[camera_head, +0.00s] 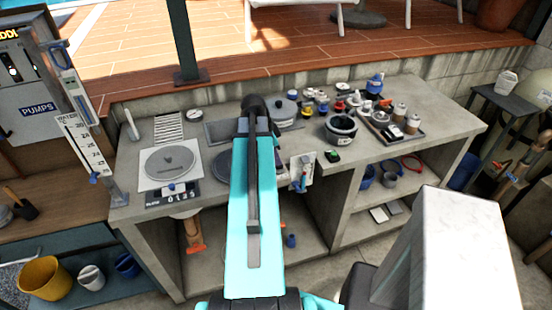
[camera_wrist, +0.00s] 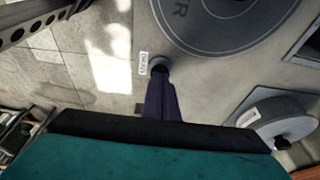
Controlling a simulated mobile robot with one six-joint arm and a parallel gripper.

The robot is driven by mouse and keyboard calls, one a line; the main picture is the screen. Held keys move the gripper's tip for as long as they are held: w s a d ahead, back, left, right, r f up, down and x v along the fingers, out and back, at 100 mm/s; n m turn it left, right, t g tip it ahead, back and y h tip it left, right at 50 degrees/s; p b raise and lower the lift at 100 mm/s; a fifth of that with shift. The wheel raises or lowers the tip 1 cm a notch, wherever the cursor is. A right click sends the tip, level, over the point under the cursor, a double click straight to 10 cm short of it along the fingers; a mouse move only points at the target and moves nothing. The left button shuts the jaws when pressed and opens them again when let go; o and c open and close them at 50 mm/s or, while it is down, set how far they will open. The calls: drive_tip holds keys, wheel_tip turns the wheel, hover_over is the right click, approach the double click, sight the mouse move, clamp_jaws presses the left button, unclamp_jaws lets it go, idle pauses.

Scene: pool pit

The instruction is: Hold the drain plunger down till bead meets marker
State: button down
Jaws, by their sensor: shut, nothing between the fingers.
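In the wrist view, my gripper (camera_wrist: 160,74) is shut and empty, its dark fingers pointing down at a small round grey cap (camera_wrist: 158,63), likely the drain plunger. The fingertips overlap the cap in the picture; I cannot tell whether they touch or press it. A small white label (camera_wrist: 144,64) lies beside it, too small to read surely. In the head view my arm hides the gripper and this spot. An upright water gauge (camera_head: 85,145) with a numbered scale and blue pieces stands at the counter's left end. I cannot make out bead or marker on it.
A large grey disc (camera_wrist: 225,22) lies close to the fingers, with a round grey piece (camera_wrist: 275,118) at right. On the counter (camera_head: 440,125) are a digital scale (camera_head: 172,195), a dark bowl (camera_head: 341,127) and a tray (camera_head: 393,126) with small items. Shelves sit below.

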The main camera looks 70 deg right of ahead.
drive_tip(key=shift+s+a+f, duration=0.15)
drive_tip(key=shift+a+f, duration=0.15)
drive_tip(key=shift+f, duration=0.3)
drive_tip(key=shift+d+r+p, duration=0.15)
drive_tip(key=shift+r+p, duration=0.4)
drive_tip(key=shift+r, duration=0.15)
wheel_tip(320, 180, up, 4)
drive_tip(key=shift+d+r+p, duration=0.1)
drive_tip(key=shift+p, duration=0.85)
drive_tip(key=b+v, duration=0.3)
drive_tip(key=v, duration=0.6)
drive_tip(key=shift+w+r, duration=0.3)
drive_tip(key=shift+d, duration=0.1)
